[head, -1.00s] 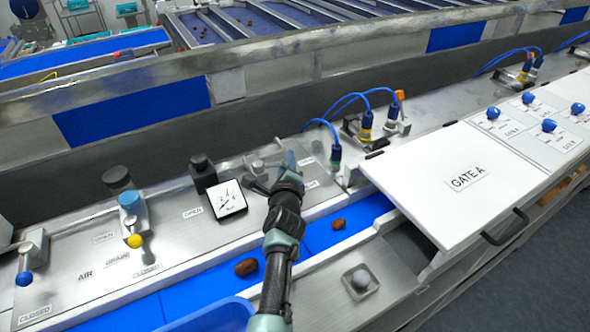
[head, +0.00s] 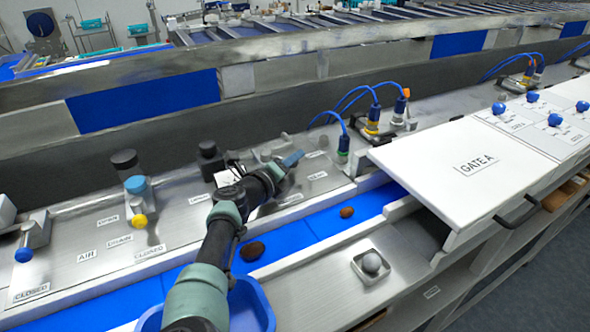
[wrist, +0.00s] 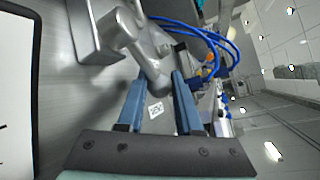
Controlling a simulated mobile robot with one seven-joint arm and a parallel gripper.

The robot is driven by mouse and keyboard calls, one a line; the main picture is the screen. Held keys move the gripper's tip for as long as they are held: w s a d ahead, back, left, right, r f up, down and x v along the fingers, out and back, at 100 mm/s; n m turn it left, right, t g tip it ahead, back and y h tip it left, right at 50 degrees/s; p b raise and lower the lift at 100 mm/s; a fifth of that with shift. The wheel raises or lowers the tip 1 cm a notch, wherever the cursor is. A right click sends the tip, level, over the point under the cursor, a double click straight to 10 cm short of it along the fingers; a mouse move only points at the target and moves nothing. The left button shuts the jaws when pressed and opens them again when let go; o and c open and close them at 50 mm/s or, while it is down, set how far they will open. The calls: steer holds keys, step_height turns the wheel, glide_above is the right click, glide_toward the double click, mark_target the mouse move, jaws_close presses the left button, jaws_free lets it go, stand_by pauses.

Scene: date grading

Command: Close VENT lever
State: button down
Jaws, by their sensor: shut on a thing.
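The VENT lever, a grey metal handle, shows in the wrist view (wrist: 146,55), running from a round pivot down to between my blue fingertips. My gripper (wrist: 160,80) is shut on its end. Small labels lie on the panel near the gripper, too small to read surely.
A yellow-tipped lever (head: 140,220) and a blue-tipped lever (head: 24,255) stand at left. Blue cables with connectors (head: 343,145) and the white GATE A cover (head: 455,150) are at right. Dates lie on the blue belt (head: 308,228) in front.

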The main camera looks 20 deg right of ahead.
steer(key=shift+s+a+m+g+h+b, duration=0.1)
steer(key=shift+a+m+g+h+b, duration=0.1)
steer(key=shift+m+g+h+b, duration=0.25)
steer(key=shift+r, duration=0.2)
steer(key=c, duration=0.8)
jaws_free()
steer(key=shift+d, duration=0.1)
steer(key=shift+c, duration=0.2)
steer(key=shift+f, duration=0.15)
steer(key=shift+p+v, duration=0.8)
steer(key=shift+v, duration=0.15)
steer(key=shift+p+v, duration=0.6)
steer(key=shift+v, duration=4.95)
